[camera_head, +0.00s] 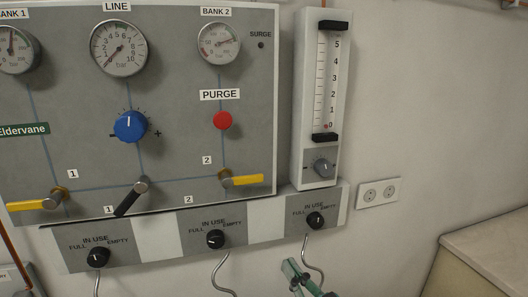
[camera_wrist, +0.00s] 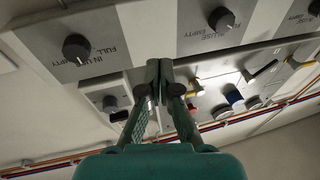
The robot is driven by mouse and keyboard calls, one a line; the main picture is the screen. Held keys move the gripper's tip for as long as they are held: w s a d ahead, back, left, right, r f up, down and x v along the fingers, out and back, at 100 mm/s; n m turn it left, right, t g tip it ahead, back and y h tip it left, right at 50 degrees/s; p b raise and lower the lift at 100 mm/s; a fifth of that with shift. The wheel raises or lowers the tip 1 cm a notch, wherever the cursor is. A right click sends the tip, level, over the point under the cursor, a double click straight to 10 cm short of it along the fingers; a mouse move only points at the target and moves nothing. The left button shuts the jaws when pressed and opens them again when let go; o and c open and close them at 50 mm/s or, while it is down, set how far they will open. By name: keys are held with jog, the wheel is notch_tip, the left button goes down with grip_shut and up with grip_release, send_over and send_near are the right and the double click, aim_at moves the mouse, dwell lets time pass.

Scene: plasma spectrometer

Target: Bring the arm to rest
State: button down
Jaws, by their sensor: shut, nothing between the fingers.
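My gripper (camera_head: 291,267) shows at the bottom of the head view, below the rightmost in-use knob (camera_head: 315,221) and close to the thin grey hose under it. Only its green end is in that view; the rest of my arm is out of frame. In the wrist view, its two fingers (camera_wrist: 160,68) are together at the tips, with nothing between them. Labelled knobs show beyond them, one at upper left (camera_wrist: 76,48). I cannot tell how far the tips are from the panel.
The gas panel (camera_head: 180,75) carries gauges, a blue regulator knob (camera_head: 130,126), a red purge button (camera_head: 222,120) and yellow-handled valves. A flowmeter (camera_head: 322,100) stands to its right. A wall socket (camera_head: 378,192) and a worktop (camera_head: 490,250) lie further right. The wall between is bare.

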jog(key=s+d+f+m+h, duration=0.3)
jog(key=s+d+f+h, duration=0.15)
jog(key=s+f, duration=0.45)
jog(key=s+d+f+m+h, duration=0.25)
jog(key=s+d+f, duration=0.25)
jog(key=s+f, duration=0.5)
jog(key=s+d+f+g+h, duration=0.1)
jog(key=s+f, duration=0.1)
jog(key=s, duration=0.8)
jog(key=s+d+f+g+h, duration=0.1)
jog(key=s+d+f, duration=0.1)
jog(key=s, duration=0.9)
jog(key=shift+s+d+f+g+h, duration=0.15)
jog(key=shift+d+f+g+h, duration=0.05)
jog(key=shift+f+g+h, duration=0.1)
jog(key=shift+a, duration=0.1)
